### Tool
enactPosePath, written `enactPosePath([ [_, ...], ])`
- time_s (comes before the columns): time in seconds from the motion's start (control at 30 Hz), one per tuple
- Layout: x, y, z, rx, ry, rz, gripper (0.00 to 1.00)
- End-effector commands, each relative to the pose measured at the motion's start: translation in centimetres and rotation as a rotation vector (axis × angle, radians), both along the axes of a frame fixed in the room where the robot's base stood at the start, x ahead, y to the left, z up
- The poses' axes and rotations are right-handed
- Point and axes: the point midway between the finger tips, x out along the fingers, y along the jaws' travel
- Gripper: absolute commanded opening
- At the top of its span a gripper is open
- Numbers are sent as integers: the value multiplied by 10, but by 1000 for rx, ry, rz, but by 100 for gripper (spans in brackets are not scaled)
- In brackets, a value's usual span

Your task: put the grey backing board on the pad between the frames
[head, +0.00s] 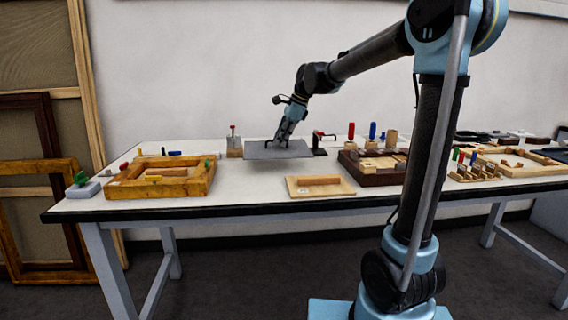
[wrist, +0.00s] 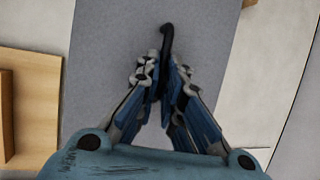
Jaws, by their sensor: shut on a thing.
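The grey backing board (head: 262,152) is a flat, thin rectangle at the middle back of the table, and it looks level. It fills most of the wrist view (wrist: 105,45) below my gripper. My gripper (head: 281,142) points down over the board. In the wrist view its fingers (wrist: 161,88) are closed around a black, hooked handle (wrist: 166,42) that stands over the board. I cannot tell whether the board touches the table. A golden wooden frame (head: 120,191) lies to its left, and a dark frame (head: 385,179) to its right. I cannot make out the pad.
A pale wooden tray (head: 340,190) with a wooden bar lies in front of the board, to the right. A red-handled tool in a block (head: 234,147) and a black clamp (head: 319,149) flank the board closely. Bare white table shows between the golden frame and the tray.

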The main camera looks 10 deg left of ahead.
Motion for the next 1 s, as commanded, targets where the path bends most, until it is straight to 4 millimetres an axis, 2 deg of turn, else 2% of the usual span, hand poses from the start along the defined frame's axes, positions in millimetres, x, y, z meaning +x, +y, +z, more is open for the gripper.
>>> enactPosePath([
  [0.1, 0, 0, -17, 0, 0, -1, 0],
  [0.27, 1, 0, -27, 0, 0, -1, 0],
  [0.53, 1, -1, -61, 0, 0, -2, 0],
  [0.83, 1, -2, -66, 1, 0, -3, 0],
  [0.93, 1, -2, -66, 1, 0, -3, 26],
  [1.0, 1, -2, -66, 1, 0, -3, 28],
])
